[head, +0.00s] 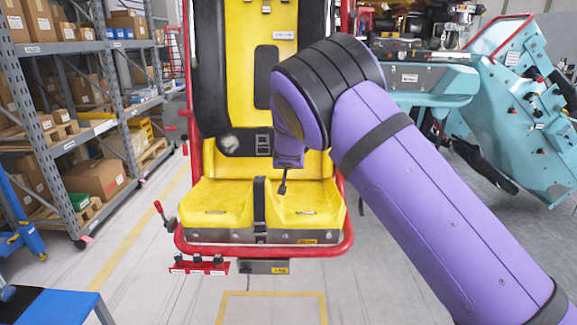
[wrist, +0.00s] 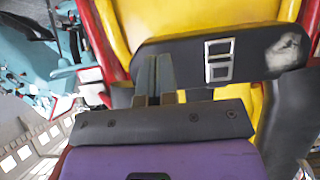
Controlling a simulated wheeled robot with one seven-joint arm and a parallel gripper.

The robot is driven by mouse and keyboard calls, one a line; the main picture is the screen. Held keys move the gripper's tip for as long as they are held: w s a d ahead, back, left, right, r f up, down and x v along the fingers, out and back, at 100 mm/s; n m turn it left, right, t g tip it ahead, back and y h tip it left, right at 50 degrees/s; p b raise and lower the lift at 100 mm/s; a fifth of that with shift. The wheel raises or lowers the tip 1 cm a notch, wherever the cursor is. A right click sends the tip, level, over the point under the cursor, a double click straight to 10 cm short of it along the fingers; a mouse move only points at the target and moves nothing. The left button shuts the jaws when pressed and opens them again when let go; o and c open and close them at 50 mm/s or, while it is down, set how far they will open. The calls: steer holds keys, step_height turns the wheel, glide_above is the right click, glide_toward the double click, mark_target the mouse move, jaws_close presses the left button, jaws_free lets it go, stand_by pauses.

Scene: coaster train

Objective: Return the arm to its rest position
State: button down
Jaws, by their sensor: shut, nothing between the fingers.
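My purple arm (head: 405,180) reaches from the lower right of the head view up to a bent black-banded joint in front of the yellow seat (head: 205,200). Its slim end points down over the seat, and the small dark tip there is my gripper (head: 283,187). In the wrist view my gripper (wrist: 153,62) has its two grey fingers together, with nothing held. The fingers overlap the seat's black belt pad (wrist: 255,50) in that view; I cannot tell whether they touch it. The pad (head: 235,142) is partly hidden by my arm in the head view.
The seat has a red tube frame (head: 345,243) and a black centre strap (head: 260,200). Shelves with boxes (head: 95,178) stand at left, a blue table (head: 50,305) at lower left. Teal machinery (head: 515,125) stands at right. The floor in front is clear.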

steer(key=s+d+r+m+g+h, duration=0.1)
steer(key=s+d+r+m+g, duration=0.1)
steer(key=s+d+r, duration=0.95)
steer(key=s+d+r+m+g+h, duration=0.1)
steer(key=s+d+r, duration=0.75)
steer(key=d, duration=0.65)
steer(key=s+d+r+g+y, duration=0.1)
steer(key=s+d+r, duration=0.15)
steer(key=s, duration=0.65)
steer(key=s+d+r, duration=0.1)
steer(key=s+d, duration=0.2)
steer(key=s, duration=0.6)
steer(key=s+a+f+n+g+y, duration=0.1)
steer(key=s+f+n, duration=0.1)
steer(key=s, duration=1.6)
steer(key=shift+s+a+f+n, duration=0.15)
steer(key=shift+f+n, duration=0.05)
steer(key=shift+n, duration=0.3)
steer(key=shift+a, duration=0.1)
